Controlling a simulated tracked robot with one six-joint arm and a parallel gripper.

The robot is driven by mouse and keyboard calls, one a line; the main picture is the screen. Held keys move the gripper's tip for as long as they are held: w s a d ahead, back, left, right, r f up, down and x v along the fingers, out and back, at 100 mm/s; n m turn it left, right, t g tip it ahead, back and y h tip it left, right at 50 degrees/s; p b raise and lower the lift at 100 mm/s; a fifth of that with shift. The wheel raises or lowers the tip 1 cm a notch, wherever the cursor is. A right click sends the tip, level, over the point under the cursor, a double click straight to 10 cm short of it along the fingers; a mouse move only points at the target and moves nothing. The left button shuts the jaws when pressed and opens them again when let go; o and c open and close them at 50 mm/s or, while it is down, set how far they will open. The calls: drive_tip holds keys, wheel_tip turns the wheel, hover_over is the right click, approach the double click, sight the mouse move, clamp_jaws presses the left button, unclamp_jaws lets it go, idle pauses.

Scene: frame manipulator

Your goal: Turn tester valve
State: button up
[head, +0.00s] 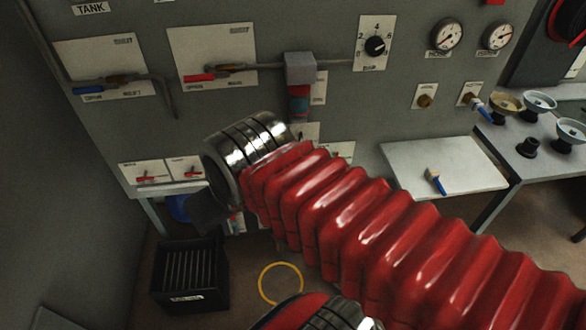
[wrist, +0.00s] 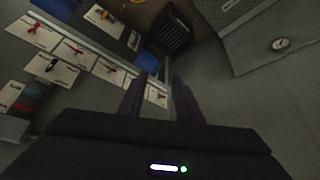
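Several valves sit on a grey panel, and their labels are too small to read, so I cannot tell which is the tester valve. In the head view one has a blue handle (head: 89,90) and one a red handle (head: 200,77); two small red-handled valves (head: 149,178) (head: 187,175) sit lower down. The wrist view shows a row of red-handled valves (wrist: 73,48) and a black-handled one (wrist: 52,65). My gripper (wrist: 161,78) has its dark fingers apart, with nothing seen held. One finger overlaps the end of the valve row; contact cannot be told.
A black crate (head: 190,275) stands on the floor near a yellow ring (head: 281,283). A pump dial (head: 375,47) and two gauges (head: 447,34) (head: 497,36) are on the panel. My red arm covers the middle.

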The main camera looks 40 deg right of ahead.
drive_tip(key=w+d+f+m+t+h, duration=0.1)
drive_tip(key=w+d+f+m, duration=0.25)
drive_tip(key=w+d, duration=0.4)
drive_tip(key=w+d+f+m+t+h, duration=0.1)
drive_tip(key=w+d+f+m+h, duration=0.3)
drive_tip(key=d, duration=0.6)
drive_tip(key=w+d+f+m+t+y, duration=0.1)
drive_tip(key=w+d+f+m, duration=0.1)
drive_tip(key=w+d+f, duration=0.45)
drive_tip(key=s+d+f+m+t, duration=0.3)
drive_tip(key=s+d+f+m, duration=0.1)
drive_tip(key=f, duration=0.4)
drive_tip(key=s+d+f+m+t+y, duration=0.1)
drive_tip(key=s+d+f+m+t, duration=0.3)
drive_tip(key=d+f+m, duration=0.2)
wheel_tip(320, 180, down, 2)
drive_tip(key=shift+s+d+f+m, duration=0.15)
drive_tip(key=shift+s+d+m, duration=0.1)
drive_tip(key=shift+m, duration=0.6)
drive_tip(key=shift+w, duration=0.25)
drive_tip(key=x, duration=1.3)
drive_tip(key=shift+w, duration=0.25)
drive_tip(key=shift+d+f, duration=0.1)
drive_tip(key=shift+d, duration=0.05)
